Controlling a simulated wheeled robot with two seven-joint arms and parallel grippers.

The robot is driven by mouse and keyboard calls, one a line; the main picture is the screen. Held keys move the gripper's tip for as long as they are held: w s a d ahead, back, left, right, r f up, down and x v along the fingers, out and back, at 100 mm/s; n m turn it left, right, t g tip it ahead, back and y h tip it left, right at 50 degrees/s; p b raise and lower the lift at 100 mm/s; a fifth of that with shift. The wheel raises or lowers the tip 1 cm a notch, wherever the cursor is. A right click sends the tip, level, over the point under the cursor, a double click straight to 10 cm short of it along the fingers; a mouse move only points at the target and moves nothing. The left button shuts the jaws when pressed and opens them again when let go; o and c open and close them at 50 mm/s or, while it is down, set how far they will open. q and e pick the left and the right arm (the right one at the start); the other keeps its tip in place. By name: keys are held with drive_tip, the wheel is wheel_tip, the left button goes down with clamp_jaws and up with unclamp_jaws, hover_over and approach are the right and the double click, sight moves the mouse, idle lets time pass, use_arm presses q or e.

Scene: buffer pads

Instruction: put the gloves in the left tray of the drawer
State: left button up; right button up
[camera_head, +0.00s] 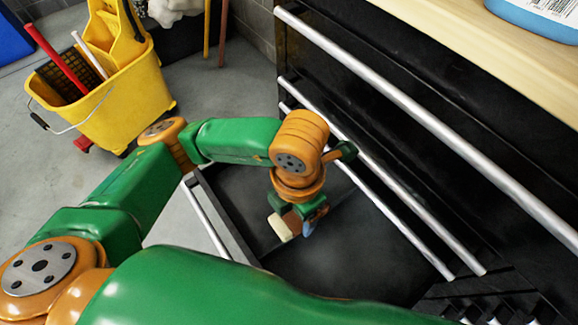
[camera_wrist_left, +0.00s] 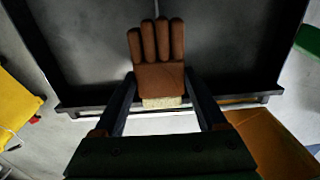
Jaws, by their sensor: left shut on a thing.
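A brown glove (camera_wrist_left: 160,55) with a cream cuff is between the fingers of my left gripper (camera_wrist_left: 163,100), which is shut on it. In the head view the cream cuff (camera_head: 280,228) shows beside my left gripper (camera_head: 301,222). The gripper points down over an open black drawer (camera_head: 222,215). In the left wrist view the glove's fingers point into the drawer (camera_wrist_left: 70,45), and its cuff is near the drawer's front rim. My right gripper is not in view.
A black cabinet (camera_head: 420,75) with long silver handles stands behind the drawer, under a wooden top (camera_head: 480,40) holding a blue container (camera_head: 540,18). A yellow mop bucket (camera_head: 120,100) stands on the floor at left. The visible drawer floor looks clear.

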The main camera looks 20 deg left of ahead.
use_arm(q)
drive_tip(key=w+a+f+b, duration=0.1)
drive_tip(key=w+a+f, duration=0.3)
drive_tip(key=w+f, duration=0.1)
drive_tip(key=w+a+f+b, duration=0.1)
drive_tip(key=w+a+f, duration=0.1)
drive_tip(key=w+a, duration=0.1)
drive_tip(key=shift+w+a+f+b, duration=0.1)
drive_tip(key=shift+w+f+b, duration=0.15)
drive_tip(key=shift+b, duration=0.1)
drive_tip(key=shift+w+a+f, duration=0.25)
drive_tip(key=shift+w+f, duration=0.1)
drive_tip(key=shift+f, duration=0.2)
drive_tip(key=shift+w+a+f, duration=0.15)
drive_tip(key=shift+w+f, duration=0.05)
drive_tip(key=shift+f, duration=0.05)
drive_tip(key=shift+w+a+f+b, duration=0.15)
drive_tip(key=shift+f+b, duration=0.4)
drive_tip(key=shift+f, duration=1.15)
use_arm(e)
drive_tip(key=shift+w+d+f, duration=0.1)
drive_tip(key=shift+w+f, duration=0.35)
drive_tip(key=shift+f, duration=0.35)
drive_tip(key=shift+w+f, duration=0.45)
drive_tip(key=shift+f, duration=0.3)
use_arm(q)
drive_tip(key=shift+f, duration=0.1)
